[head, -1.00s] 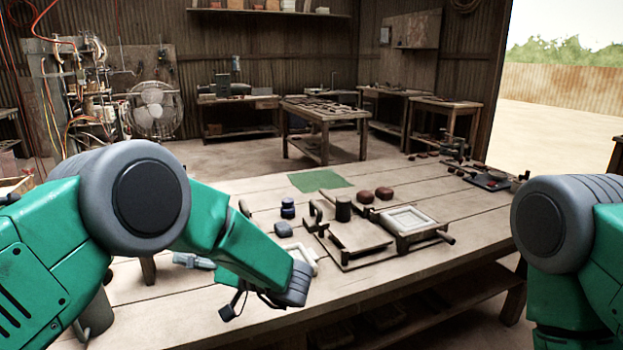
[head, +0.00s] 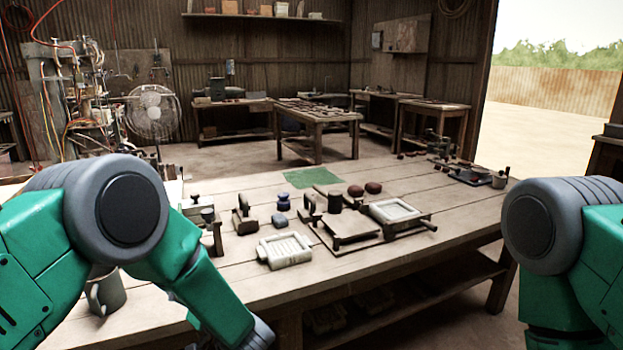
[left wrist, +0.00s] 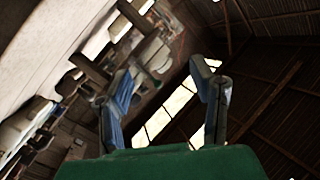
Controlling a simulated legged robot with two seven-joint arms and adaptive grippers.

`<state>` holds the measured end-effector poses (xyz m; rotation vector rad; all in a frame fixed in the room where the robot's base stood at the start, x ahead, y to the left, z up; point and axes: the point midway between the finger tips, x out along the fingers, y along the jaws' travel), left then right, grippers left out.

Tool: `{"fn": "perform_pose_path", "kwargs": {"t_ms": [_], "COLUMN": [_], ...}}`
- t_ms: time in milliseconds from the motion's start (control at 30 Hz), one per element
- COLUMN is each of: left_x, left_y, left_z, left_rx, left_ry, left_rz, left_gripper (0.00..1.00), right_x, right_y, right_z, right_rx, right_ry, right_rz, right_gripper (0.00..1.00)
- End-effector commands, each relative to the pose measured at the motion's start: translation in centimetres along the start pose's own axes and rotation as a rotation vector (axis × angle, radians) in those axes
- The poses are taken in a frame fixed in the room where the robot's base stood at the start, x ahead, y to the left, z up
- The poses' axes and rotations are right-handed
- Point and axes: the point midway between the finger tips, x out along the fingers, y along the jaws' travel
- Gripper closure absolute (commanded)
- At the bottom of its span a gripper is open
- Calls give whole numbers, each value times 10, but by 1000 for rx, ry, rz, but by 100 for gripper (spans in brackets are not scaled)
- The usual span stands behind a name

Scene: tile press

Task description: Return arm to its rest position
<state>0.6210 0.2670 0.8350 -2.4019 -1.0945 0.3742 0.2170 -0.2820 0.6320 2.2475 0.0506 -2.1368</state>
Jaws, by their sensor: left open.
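My left arm (head: 175,250) is green with a grey elbow and comes in from the left in the head view. Its forearm slopes down to the bottom edge, in front of the table's near side, and the hand is cut off there. In the left wrist view my left gripper (left wrist: 165,75) has its two fingers spread apart with nothing between them. My right arm (head: 565,240) shows at the right edge of the head view. Its gripper is out of view.
The wooden table (head: 400,270) holds a tile press (head: 350,228), a white slotted tray (head: 285,250), a green mat (head: 312,177) and a grey mug (head: 106,293) close to my left arm. The table's front right part is clear.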

Motion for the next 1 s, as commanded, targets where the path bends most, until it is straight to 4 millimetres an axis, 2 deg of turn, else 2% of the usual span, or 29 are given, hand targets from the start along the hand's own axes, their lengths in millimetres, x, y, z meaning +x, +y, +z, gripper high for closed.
{"fn": "perform_pose_path", "kwargs": {"t_ms": [167,267,333,400,500,600,700,800,900,1000], "left_x": [-9,-30,-52,-80,-124,-166,-202,-225,-238,-240], "left_y": [14,14,6,-10,-43,-82,-117,-144,-158,-160], "left_z": [69,125,170,213,266,306,330,343,349,350], "left_rx": [33,60,84,112,154,196,232,257,271,274], "left_ry": [-36,-127,-233,-360,-558,-750,-907,-1016,-1072,-1085], "left_rz": [284,479,616,733,860,941,987,1007,1016,1019], "left_gripper": [50,50,50,50,50,50,50,50,50,50], "right_x": [0,0,0,0,0,0,0,0,0,0], "right_y": [0,0,0,0,0,0,0,0,0,0], "right_z": [0,0,0,0,0,0,0,0,0,0], "right_rx": [0,0,0,0,0,0,0,0,0,0], "right_ry": [-1,-1,-1,-1,-1,-1,-1,-1,-1,-1], "right_rz": [0,0,0,0,0,0,0,0,0,0], "right_gripper": [60,60,60,60,60,60,60,60,60,60]}}
